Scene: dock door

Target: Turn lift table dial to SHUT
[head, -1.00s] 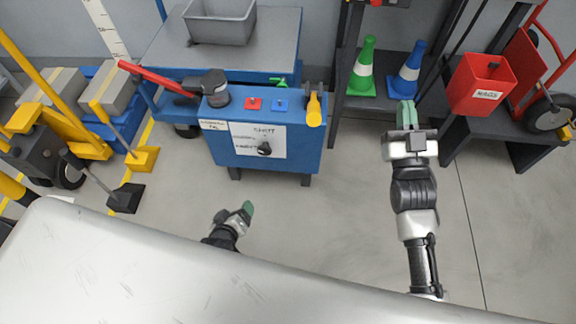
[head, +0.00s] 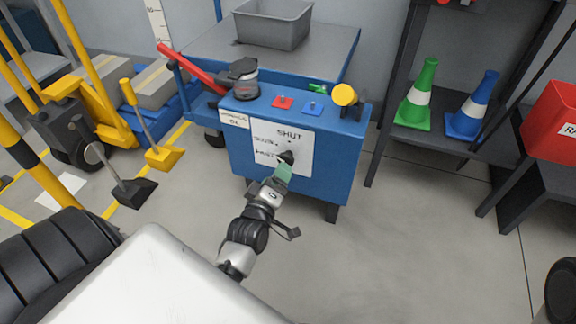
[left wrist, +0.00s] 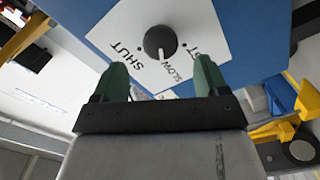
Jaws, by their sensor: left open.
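The dial (head: 286,157) is a dark round knob on a white label plate (head: 300,147) on the front of the blue lift table cabinet (head: 333,165). In the left wrist view the dial (left wrist: 160,42) has a white pointer mark aimed at the word SLOW, with SHUT to the left. My left gripper (head: 284,172) has green fingers pointing at the plate, just below the dial in the head view. In the left wrist view its fingers (left wrist: 160,78) are open and empty, with the dial ahead of the gap. My right gripper is out of view.
On the cabinet top are a red button (head: 283,102), a blue button (head: 313,107), a yellow knob (head: 345,95) and a red lever (head: 192,69). A dark shelf with a green cone (head: 417,95) and blue cone (head: 473,105) stands right. The floor between is clear.

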